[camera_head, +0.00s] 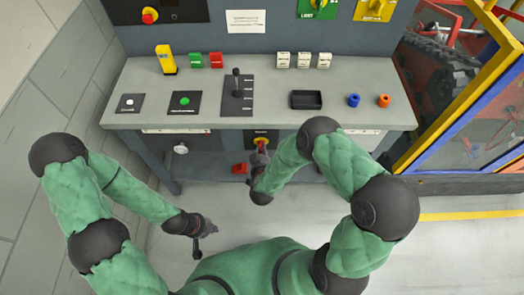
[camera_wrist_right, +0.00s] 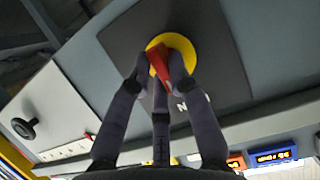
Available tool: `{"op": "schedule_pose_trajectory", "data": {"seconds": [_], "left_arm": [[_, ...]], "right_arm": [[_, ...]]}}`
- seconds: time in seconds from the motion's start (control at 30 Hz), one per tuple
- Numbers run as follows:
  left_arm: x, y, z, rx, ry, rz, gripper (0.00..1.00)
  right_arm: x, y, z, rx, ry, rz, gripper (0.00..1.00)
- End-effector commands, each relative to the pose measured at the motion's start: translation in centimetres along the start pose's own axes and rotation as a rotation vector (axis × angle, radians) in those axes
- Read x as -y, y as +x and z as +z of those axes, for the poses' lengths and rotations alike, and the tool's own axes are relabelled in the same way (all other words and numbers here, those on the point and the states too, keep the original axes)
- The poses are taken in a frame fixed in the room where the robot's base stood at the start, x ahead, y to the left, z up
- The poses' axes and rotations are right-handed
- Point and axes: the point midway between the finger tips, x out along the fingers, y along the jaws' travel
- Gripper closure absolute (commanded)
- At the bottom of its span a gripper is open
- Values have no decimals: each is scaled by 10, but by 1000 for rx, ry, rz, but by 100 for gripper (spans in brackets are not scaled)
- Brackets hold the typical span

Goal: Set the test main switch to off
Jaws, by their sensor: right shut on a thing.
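The switch is a red handle (camera_wrist_right: 161,62) on a yellow disc (camera_wrist_right: 181,44) set on a dark plate (camera_wrist_right: 117,37). It is on the front of the grey console, below the worktop, and shows small in the head view (camera_head: 261,142). My right gripper (camera_wrist_right: 160,72) is shut on the red handle, with fingers on both sides of it. The handle slants from upper left to lower right in the wrist view. Lettering on the plate is partly hidden by a finger. My left gripper (camera_head: 205,228) hangs low in front of the console, away from it; its fingers are too small to judge.
The console worktop (camera_head: 270,78) carries a black lever (camera_head: 236,82), a green button (camera_head: 184,100), a black tray (camera_head: 305,99) and several small blocks. A round knob (camera_head: 181,149) is on the front left. A yellow and blue frame (camera_head: 450,90) stands at the right. Floor before the console is clear.

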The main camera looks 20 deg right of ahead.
Motion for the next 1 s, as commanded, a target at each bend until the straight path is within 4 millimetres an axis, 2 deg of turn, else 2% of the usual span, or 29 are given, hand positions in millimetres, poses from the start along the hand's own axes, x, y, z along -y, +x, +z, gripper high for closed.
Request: {"op": "schedule_pose_trajectory", "data": {"seconds": [0.03,0.07,0.1,0.13,0.57,0.67,1.0], "left_arm": [[0,0,0,0,0,0,100],[0,0,0,0,0,0,100],[0,0,0,0,0,0,100],[0,0,0,0,0,0,100],[0,0,0,0,0,0,100],[0,0,0,0,0,0,100],[0,0,0,0,0,0,100]], "right_arm": [[0,0,0,1,0,0,100],[0,0,0,1,0,0,75],[0,0,0,1,0,0,63],[0,0,0,1,1,0,56],[0,-6,0,1,1,-1,56],[1,-17,-1,-1,0,-3,56],[2,-84,0,-1,-1,-5,56]]}}
